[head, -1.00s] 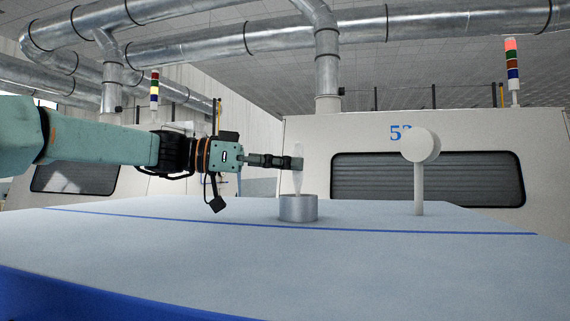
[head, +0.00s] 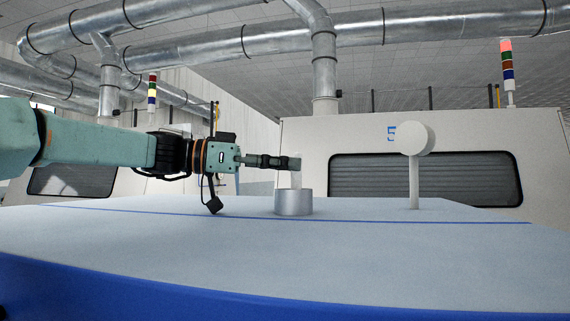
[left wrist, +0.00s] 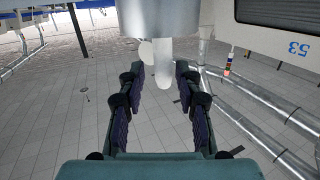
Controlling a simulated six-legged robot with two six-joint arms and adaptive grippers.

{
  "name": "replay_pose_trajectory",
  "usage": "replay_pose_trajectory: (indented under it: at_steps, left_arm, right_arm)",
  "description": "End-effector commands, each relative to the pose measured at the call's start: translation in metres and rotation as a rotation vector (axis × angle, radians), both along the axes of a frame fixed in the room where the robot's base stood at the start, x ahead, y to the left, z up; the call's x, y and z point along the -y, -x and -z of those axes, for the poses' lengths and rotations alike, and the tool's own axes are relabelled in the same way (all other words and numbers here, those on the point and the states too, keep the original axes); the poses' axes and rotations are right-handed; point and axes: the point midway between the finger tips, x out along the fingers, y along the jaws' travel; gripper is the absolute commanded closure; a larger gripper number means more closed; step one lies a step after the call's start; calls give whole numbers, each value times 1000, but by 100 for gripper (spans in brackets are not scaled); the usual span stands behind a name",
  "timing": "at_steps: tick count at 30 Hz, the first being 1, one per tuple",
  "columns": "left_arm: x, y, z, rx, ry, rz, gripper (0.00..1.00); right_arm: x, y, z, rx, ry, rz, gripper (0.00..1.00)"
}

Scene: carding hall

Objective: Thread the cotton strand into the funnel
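The cotton strand (head: 296,181) is a pale, narrow piece standing up out of a silver metal cup (head: 294,203) on the table. My left gripper (head: 294,163) reaches in from the left at the strand's upper part, above the cup. In the left wrist view the strand (left wrist: 160,68) and the cup (left wrist: 160,18) appear upside down. My left gripper (left wrist: 159,78) is open there, its fingers apart on either side of the strand's end. A white round head on a post (head: 412,139), likely the funnel, stands to the right. My right gripper is out of view.
The pale table (head: 300,258) has a thin blue line and a blue front edge, and is otherwise clear. White machines with dark windows (head: 425,180) stand behind it. Metal ducts (head: 230,45) run overhead.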

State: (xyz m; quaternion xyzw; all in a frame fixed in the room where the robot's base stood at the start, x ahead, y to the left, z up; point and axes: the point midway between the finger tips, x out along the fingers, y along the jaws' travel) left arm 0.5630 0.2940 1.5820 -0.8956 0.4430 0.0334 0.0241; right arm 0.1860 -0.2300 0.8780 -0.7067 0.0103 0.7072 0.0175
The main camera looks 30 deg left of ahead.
Motion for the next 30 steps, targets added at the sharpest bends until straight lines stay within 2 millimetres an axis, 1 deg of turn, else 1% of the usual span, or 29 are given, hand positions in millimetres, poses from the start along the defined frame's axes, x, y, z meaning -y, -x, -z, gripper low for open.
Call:
replay_pose_trajectory:
  at_steps: [1, 3, 11, 14, 17, 24, 27, 30]
  left_arm:
    - [2, -1, 15, -30, 2, 13, 59]
    - [2, -1, 15, -31, 2, 13, 54]
    - [2, -1, 15, -31, 2, 13, 54]
    - [2, -1, 11, -30, 1, 12, 54]
    - [3, -1, -2, -26, -1, 10, 54]
    - [4, -2, -52, -11, -4, 3, 54]
    - [4, -2, -70, -7, -4, 3, 54]
    - [4, -2, -83, -5, -3, 0, 54]
  right_arm:
    - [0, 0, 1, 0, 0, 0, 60]
    - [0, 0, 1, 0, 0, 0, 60]
    - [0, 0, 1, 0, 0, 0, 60]
    - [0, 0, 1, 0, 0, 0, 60]
    - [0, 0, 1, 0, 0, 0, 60]
    - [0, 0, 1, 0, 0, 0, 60]
    - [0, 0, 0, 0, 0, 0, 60]
    - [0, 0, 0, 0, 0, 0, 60]
